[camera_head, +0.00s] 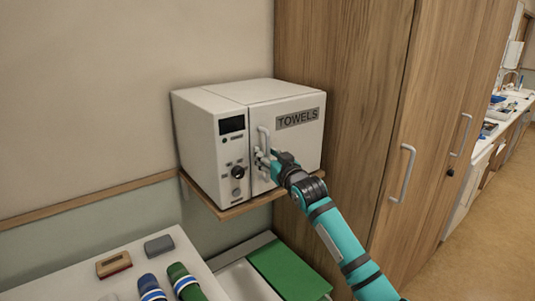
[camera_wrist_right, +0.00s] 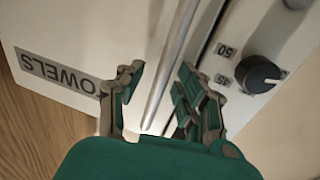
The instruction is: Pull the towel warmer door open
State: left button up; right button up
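The towel warmer (camera_head: 205,150) is a white box on a wooden wall shelf (camera_head: 232,211). Its door (camera_head: 300,145), marked TOWELS, looks shut. The vertical handle (camera_head: 263,137) is at the door's left edge. My right gripper (camera_head: 266,158) is at the handle's lower part and hides some of it. In the right wrist view, the handle (camera_wrist_right: 172,65) runs between the two fingers of the right gripper (camera_wrist_right: 160,92). Gaps show on both sides, so the fingers are open around it. My left gripper is not in view.
A control panel with a knob (camera_head: 238,172) is just left of the handle. A tall wooden cabinet (camera_head: 345,70) stands close on the right. Below left, a white surface (camera_head: 70,285) holds a brush, a grey block and blue and green rolls. A green panel (camera_head: 290,270) lies below the shelf.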

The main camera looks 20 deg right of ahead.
grip_shut()
dwell(0.6)
